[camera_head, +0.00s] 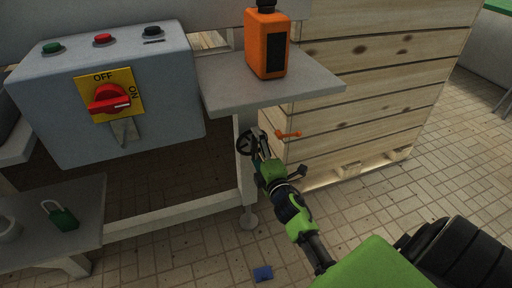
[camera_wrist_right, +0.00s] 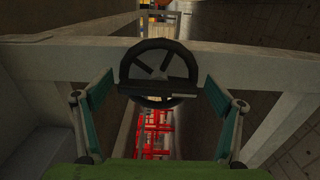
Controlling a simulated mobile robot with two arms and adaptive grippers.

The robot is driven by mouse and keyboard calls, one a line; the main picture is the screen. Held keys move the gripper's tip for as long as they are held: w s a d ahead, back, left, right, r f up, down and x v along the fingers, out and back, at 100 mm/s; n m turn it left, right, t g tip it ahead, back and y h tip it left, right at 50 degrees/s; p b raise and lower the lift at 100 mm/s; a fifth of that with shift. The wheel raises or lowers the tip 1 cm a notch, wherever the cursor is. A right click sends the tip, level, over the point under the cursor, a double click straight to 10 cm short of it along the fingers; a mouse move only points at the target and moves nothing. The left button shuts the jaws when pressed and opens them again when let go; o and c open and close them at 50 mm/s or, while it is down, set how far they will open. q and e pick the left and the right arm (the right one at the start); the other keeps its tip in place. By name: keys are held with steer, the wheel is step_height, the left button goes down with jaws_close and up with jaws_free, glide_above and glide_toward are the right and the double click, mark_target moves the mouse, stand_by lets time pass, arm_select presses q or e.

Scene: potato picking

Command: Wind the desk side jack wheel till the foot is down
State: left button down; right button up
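The jack wheel (camera_head: 243,143) is a small black handwheel on the desk's leg, below the grey shelf. In the right wrist view the wheel (camera_wrist_right: 158,45) faces me, with a dark bar across its lower half. My right gripper (camera_head: 258,145) is at the wheel. Its teal pads stand on either side of the rim in the wrist view (camera_wrist_right: 159,95), open, with a narrow gap on each side. The foot (camera_head: 249,220) is a round pad on a thin stem under the leg; I cannot tell whether it touches the floor. My left gripper is not in view.
A grey control box (camera_head: 150,75) with a red switch stands at left. An orange bottle (camera_head: 267,43) is on the shelf (camera_head: 300,88). A small orange handle (camera_head: 289,134) sits right of the wheel, before wooden crates (camera_head: 375,75). A blue piece (camera_head: 263,273) lies on the tiles.

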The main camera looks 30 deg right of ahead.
steer(key=v, duration=1.2)
stand_by(0.5)
